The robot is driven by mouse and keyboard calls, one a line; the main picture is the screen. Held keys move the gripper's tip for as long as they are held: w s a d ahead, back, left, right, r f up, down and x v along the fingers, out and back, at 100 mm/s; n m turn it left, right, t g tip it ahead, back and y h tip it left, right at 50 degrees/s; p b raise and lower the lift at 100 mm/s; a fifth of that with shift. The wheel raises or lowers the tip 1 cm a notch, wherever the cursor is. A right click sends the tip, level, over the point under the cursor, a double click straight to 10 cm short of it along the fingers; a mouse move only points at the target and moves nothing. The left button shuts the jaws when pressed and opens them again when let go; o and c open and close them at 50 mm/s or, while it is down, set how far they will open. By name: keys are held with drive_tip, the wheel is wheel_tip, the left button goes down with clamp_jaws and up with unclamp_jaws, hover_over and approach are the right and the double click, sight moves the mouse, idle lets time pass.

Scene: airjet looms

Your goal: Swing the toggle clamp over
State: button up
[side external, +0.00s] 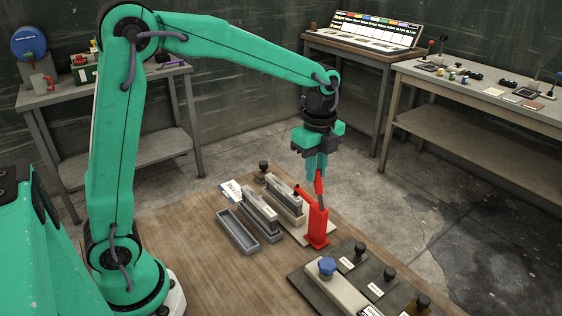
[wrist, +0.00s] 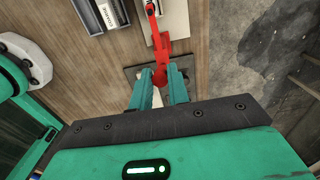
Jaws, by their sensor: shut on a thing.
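The red toggle clamp (side external: 317,228) stands on a pale plate on the wooden table in the side external view. Its red lever (side external: 319,187) points up into my gripper (side external: 317,165). In the wrist view my gripper (wrist: 161,74) has its two green fingers on either side of the red lever (wrist: 160,58), shut on it. A thinner red arm of the toggle clamp (wrist: 151,10) reaches toward the top of that view. The lever's end is partly hidden by the fingers.
Grey trays (side external: 237,230) lie left of the clamp. A dark panel (side external: 352,254) with black knobs and a blue knob (side external: 327,266) sits in front, to the right. Bare wooden tabletop (side external: 200,270) is free at the left. Side benches stand farther back.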

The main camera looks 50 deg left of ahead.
drive_tip(key=shift+a, duration=0.35)
drive_tip(key=o, duration=0.8)
drive_tip(key=shift+r, duration=3.45)
drive_tip(key=shift+r, duration=3.9)
